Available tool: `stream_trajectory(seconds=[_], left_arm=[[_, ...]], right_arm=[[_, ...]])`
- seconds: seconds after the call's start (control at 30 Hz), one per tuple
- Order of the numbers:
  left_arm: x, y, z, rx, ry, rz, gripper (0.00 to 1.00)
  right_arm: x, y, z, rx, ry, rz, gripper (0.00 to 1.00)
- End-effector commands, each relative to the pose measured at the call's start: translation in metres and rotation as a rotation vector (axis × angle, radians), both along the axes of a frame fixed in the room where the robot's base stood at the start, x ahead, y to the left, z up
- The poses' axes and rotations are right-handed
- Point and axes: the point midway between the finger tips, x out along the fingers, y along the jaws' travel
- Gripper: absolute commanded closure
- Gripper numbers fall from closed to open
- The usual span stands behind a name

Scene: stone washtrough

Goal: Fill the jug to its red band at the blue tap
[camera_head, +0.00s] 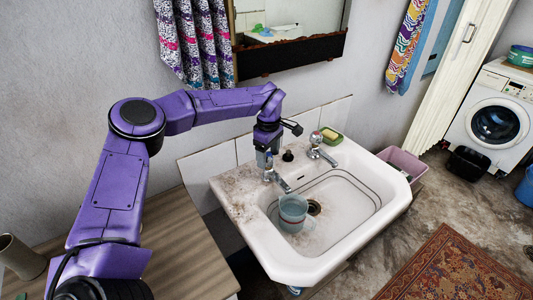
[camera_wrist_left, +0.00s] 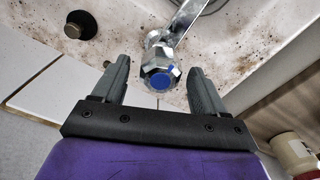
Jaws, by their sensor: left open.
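The jug (camera_head: 293,213), clear and bluish, stands upright in the white basin under the spout of the left tap (camera_head: 277,180). I cannot make out its red band or a water level at this size. In the left wrist view the tap's knob (camera_wrist_left: 158,78) is chrome with a blue cap. My left gripper (camera_head: 266,164) is above this tap at the basin's back edge. In the left wrist view its open fingers (camera_wrist_left: 158,70) stand on either side of the knob, with gaps visible. My right gripper is not in view.
The drain (camera_head: 314,207) is beside the jug. A wooden counter (camera_head: 180,240) adjoins on the left.

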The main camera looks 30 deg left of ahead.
Motion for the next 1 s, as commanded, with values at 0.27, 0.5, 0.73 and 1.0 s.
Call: stream_trajectory(seconds=[0.27, 0.5, 0.73, 1.0], left_arm=[[0.0000, 0.0000, -0.0001, 0.000, 0.000, 0.000, 0.63], [0.0001, 0.0000, -0.0002, 0.000, 0.000, 0.042, 0.84], [0.0002, 0.0000, -0.0002, 0.000, 0.000, 0.257, 0.84], [0.0003, 0.0001, 0.0004, 0.000, -0.001, 0.274, 0.84]], right_arm=[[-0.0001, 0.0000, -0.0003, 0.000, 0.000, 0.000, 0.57], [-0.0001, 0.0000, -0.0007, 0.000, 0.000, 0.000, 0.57], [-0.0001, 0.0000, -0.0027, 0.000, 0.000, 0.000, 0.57], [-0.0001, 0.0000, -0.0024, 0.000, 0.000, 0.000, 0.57]])
